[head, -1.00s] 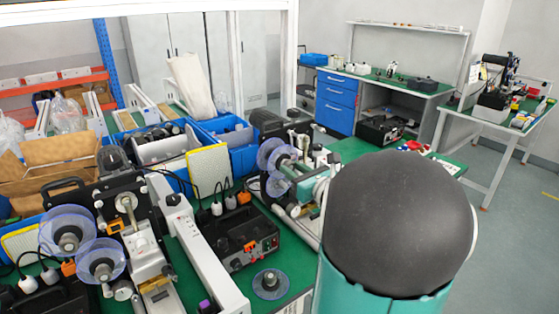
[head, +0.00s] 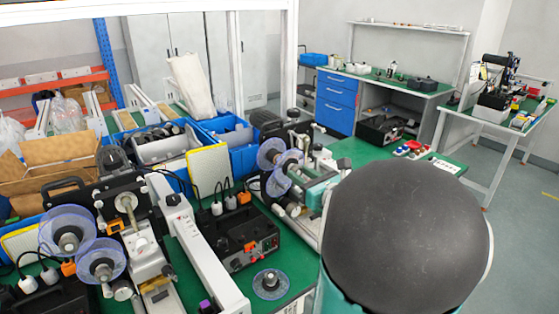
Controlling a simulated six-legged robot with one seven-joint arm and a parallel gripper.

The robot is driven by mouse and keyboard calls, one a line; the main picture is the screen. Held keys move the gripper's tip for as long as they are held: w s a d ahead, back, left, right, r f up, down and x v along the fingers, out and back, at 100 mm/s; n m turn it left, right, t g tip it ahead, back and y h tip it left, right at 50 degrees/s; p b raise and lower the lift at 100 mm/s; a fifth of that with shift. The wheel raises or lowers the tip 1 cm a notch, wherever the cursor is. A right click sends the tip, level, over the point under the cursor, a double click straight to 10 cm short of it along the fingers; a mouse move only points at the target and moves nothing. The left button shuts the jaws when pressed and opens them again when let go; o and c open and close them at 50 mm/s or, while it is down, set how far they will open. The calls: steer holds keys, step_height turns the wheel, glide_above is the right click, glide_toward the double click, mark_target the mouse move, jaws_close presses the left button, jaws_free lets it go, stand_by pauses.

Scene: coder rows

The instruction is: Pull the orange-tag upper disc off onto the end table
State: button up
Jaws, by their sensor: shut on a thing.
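A clear bluish upper disc (head: 270,152) stands on edge on the far coder, just above a similar lower disc (head: 274,183). My gripper (head: 288,160) is small in the picture, at the right side of the upper disc, and appears shut on it. Its fingertips are hard to make out. The teal and white end of my arm lies just right of the discs, and my large dark arm joint hides the lower right. I cannot make out a tag on this disc for certain. The green end table (head: 345,148) is behind and right of the coder.
A nearer coder at left carries two discs (head: 67,230) and (head: 101,261) beside orange tags. A loose disc (head: 271,284) lies flat on the green bench. A black power box (head: 237,240) stands between the coders. Red and blue buttons (head: 412,150) occupy the end table's right part.

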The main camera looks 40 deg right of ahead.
mark_target(299, 173)
steer(key=shift+s, duration=0.35)
steer(key=shift+s, duration=0.1)
steer(key=shift+s+a, duration=0.2)
steer(key=shift+s, duration=1.15)
